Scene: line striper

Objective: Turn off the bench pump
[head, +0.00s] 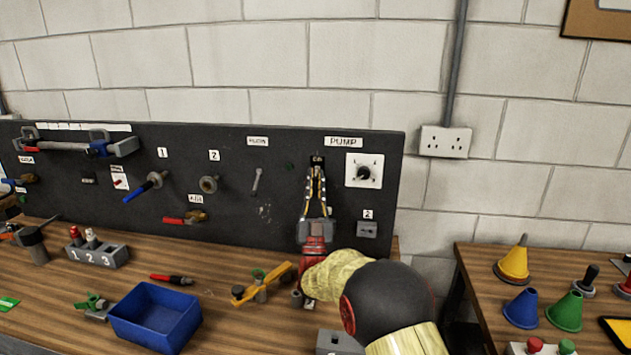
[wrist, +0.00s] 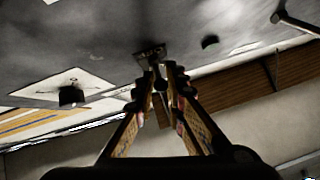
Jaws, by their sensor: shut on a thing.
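The PUMP label (head: 343,142) is on the dark upright board. Below its left end is a small black switch plate (head: 317,160) with pale marks too small to read. My gripper (head: 317,174) reaches up to this plate, its fingers close together at the tips, shut on the small switch part there. In the wrist view the fingertips (wrist: 158,68) meet at the switch plate (wrist: 150,52); the held part is mostly hidden between them. Right of the plate is a white square plate with a black knob (head: 364,173), apart from my gripper; this knob also shows in the wrist view (wrist: 70,96).
The board (head: 240,225) also carries valves, tools and a grey fitting (head: 367,229) labelled 2. On the bench are a blue bin (head: 155,318), a yellow-handled part (head: 262,284) and a numbered grey block (head: 98,256). A second table with coloured cones (head: 514,263) stands right.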

